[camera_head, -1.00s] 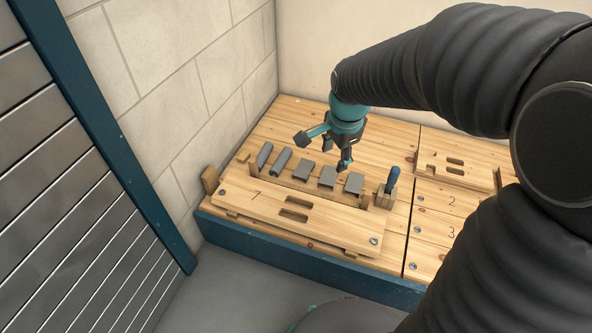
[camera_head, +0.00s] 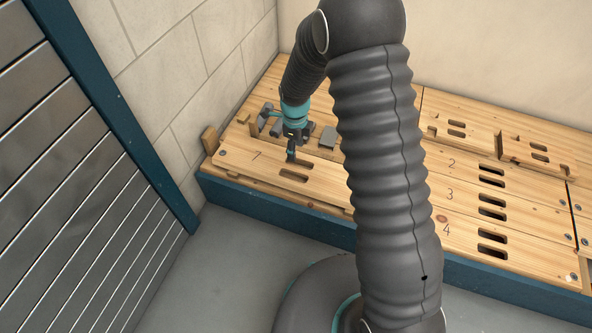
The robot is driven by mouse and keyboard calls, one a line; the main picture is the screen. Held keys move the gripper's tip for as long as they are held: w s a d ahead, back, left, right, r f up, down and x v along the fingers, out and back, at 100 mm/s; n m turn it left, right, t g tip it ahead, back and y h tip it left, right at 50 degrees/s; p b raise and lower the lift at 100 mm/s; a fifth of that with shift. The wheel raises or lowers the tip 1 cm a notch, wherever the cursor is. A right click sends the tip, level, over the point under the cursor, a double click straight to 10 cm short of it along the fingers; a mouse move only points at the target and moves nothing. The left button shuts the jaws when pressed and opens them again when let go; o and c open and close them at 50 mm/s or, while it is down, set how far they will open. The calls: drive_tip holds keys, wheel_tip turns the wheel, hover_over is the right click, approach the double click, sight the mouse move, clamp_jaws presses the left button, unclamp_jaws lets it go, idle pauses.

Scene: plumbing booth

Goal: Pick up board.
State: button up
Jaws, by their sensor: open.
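The board (camera_head: 241,165) marked 1 lies flat along the front of the left bench section, with two dark slots near its middle. Its right end is hidden behind my arm. My gripper (camera_head: 291,157) is over the board near the slots, pointing down, with its fingers open and empty. Whether a fingertip touches the board I cannot tell.
Grey blocks (camera_head: 328,137) stand in a row behind the board, partly hidden by my gripper. Boards marked 2 (camera_head: 470,165), 3 (camera_head: 470,197) and 4 (camera_head: 470,232) lie to the right. A block wall rises at the left, beside a slatted metal panel (camera_head: 60,190).

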hover_over(296, 169)
drive_tip(key=f, duration=0.5)
drive_tip(key=shift+s+a+f, duration=0.1)
drive_tip(key=shift+s+f, duration=0.15)
drive_tip(key=shift+f, duration=0.15)
drive_tip(key=shift+w+f, duration=0.15)
drive_tip(key=shift+f, duration=1.2)
drive_tip(key=shift+w+f, duration=0.15)
drive_tip(key=shift+f, duration=1.2)
drive_tip(key=shift+d, duration=0.2)
clamp_jaws()
